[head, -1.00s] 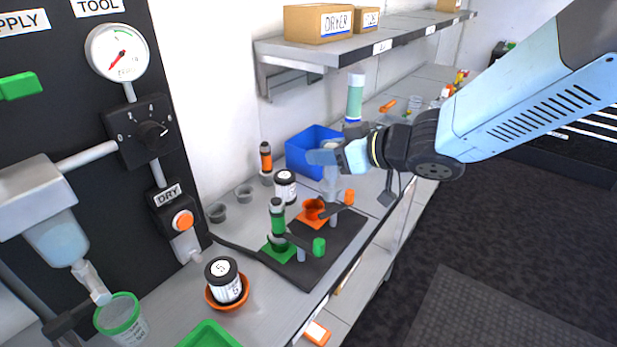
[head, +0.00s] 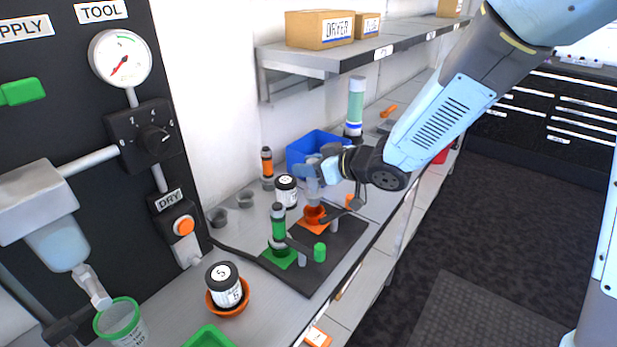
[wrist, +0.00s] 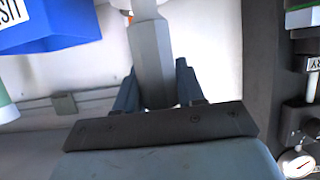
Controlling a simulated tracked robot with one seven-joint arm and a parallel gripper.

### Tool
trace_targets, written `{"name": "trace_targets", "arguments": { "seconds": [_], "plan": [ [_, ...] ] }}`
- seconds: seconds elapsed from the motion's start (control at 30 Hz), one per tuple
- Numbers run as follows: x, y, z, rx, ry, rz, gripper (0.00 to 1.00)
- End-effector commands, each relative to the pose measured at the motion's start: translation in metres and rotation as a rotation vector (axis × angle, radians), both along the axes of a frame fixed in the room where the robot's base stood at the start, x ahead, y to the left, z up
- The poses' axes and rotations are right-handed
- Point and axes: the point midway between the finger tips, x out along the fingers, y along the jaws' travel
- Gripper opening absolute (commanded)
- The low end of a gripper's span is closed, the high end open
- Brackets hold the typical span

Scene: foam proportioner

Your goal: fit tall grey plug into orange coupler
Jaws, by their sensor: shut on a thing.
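The tall grey plug (wrist: 151,60) is pale grey and faceted, and stands between my gripper's dark fingers in the wrist view. In the head view the plug (head: 314,190) hangs upright below my gripper (head: 316,168), which is shut on it. The orange coupler (head: 314,215) is a cup on an orange square of the black base plate, directly below the plug. The plug's lower end is at or just above the coupler's mouth. I cannot tell if it has entered. The coupler is not recognisable in the wrist view.
A green plug stands in the green coupler (head: 279,250) on the same black plate (head: 330,262). A black-lidded jar (head: 287,192) is close left of the orange coupler. A blue bin (head: 300,150) is behind. A shelf (head: 370,45) overhangs the bench.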

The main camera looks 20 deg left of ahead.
Motion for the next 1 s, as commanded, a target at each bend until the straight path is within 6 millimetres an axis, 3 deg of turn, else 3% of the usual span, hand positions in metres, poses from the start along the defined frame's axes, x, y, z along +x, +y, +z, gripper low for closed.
{"name": "trace_targets", "arguments": {
  "seconds": [0.3, 0.53, 0.57, 0.8, 1.0],
  "plan": [
    [0.003, 0.003, -0.033, -0.001, 0.004, 0.0, 0.0],
    [0.003, 0.003, -0.035, 0.0, 0.0, 0.0, 0.0],
    [0.003, 0.003, -0.036, -0.001, 0.001, 0.001, 0.4],
    [0.003, 0.003, -0.035, -0.001, 0.0, 0.0, 0.63],
    [0.003, 0.003, -0.035, 0.0, 0.0, 0.0, 0.64]
  ]
}}
